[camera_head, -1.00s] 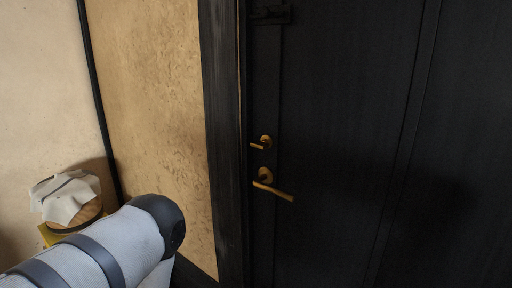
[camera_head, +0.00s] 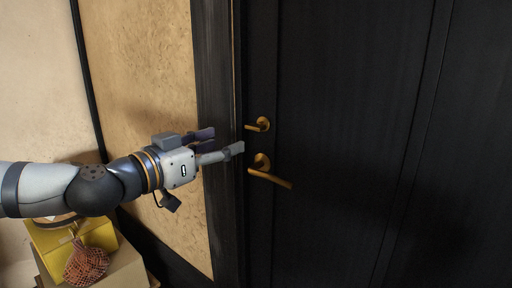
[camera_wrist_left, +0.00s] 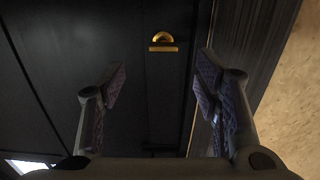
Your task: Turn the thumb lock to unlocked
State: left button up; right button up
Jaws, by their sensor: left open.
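The brass thumb lock (camera_head: 262,124) is on the dark door, near its left edge. Its short lever points left, about level. The brass door handle (camera_head: 272,174) is just below, its lever slanting down to the right. My left gripper (camera_head: 226,142) is open and empty in front of the door frame, left of the lock and handle, apart from both in the picture. In the left wrist view, my left gripper (camera_wrist_left: 160,78) has its fingers wide apart. A brass fitting (camera_wrist_left: 163,42) shows beyond the gap; I cannot tell surely which one. My right gripper is not in view.
The dark door frame (camera_head: 217,110) and a clay wall (camera_head: 145,70) are on the left. Below my left arm are a yellow box (camera_head: 98,232) and a reddish netted object (camera_head: 87,264). The space in front of the door's right part is clear.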

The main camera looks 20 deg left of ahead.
aim_at(252, 127)
pick_arm(q)
jog(key=x, duration=0.4)
jog(key=b+x, duration=0.1)
jog(key=x, duration=0.3)
jog(key=r+b+x, duration=0.1)
jog(key=x, duration=0.3)
jog(key=shift+w+a, duration=0.1)
jog(key=shift+a, duration=0.05)
jog(key=c, duration=1.2)
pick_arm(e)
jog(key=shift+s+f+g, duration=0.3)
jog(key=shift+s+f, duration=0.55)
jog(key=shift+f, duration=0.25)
